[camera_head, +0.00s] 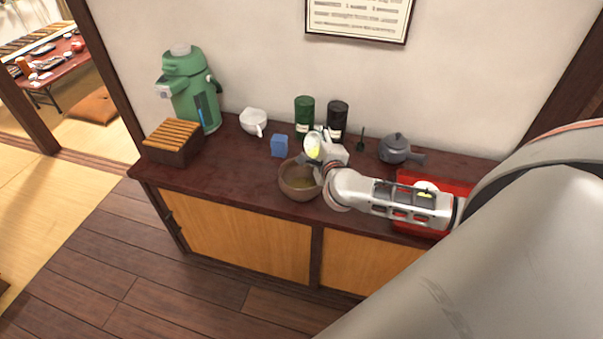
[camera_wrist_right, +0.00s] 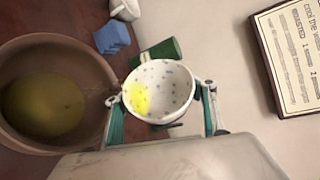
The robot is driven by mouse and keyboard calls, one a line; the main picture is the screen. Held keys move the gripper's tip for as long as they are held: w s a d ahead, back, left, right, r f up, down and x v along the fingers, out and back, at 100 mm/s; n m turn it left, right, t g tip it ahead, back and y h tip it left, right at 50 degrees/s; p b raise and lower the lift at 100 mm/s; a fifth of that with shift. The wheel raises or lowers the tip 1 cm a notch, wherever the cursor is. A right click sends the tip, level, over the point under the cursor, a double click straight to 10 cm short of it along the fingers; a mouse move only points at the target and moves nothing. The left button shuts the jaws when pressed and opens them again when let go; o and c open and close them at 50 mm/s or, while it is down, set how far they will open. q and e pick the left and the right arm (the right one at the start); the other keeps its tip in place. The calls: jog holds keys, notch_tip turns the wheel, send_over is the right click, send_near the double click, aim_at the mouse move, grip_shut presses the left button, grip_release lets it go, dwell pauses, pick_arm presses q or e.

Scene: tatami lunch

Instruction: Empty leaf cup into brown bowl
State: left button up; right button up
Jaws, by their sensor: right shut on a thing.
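The leaf cup (camera_wrist_right: 160,90) is white with dark specks, and a yellow patch shows inside it. My right gripper (camera_head: 318,157) is shut on the cup, with one finger on each side of it in the wrist view. In the head view the cup (camera_head: 312,147) is tilted, above the back right part of the brown bowl (camera_head: 287,188). The bowl stands upright on the counter and has yellow-green contents. In the wrist view the brown bowl (camera_wrist_right: 88,62) is just left of the cup. My left gripper is not in view.
A green air pot (camera_head: 190,90) and a slatted wooden box (camera_head: 172,150) stand at the left. A white pourer (camera_head: 253,121), blue cube (camera_head: 280,146), green canister (camera_head: 304,113), black canister (camera_head: 337,115) and grey teapot (camera_head: 394,149) line the back. A red tray (camera_head: 407,181) is right.

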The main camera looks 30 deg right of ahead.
jog(key=shift+a+r+n+t+h+p, duration=0.2)
jog(key=shift+a+r+n+p, duration=0.15)
jog(key=shift+a+p, duration=0.25)
jog(key=shift+a+r+n+t+h+p, duration=0.1)
jog(key=shift+a+r+n+h+p, duration=0.1)
jog(key=shift+a+n+p, duration=0.35)
jog(key=shift+d+f+b, duration=0.15)
jog(key=shift+f+b, duration=0.15)
jog(key=shift+f, duration=0.1)
jog(key=shift+f+n, duration=0.15)
jog(key=shift+n, duration=0.15)
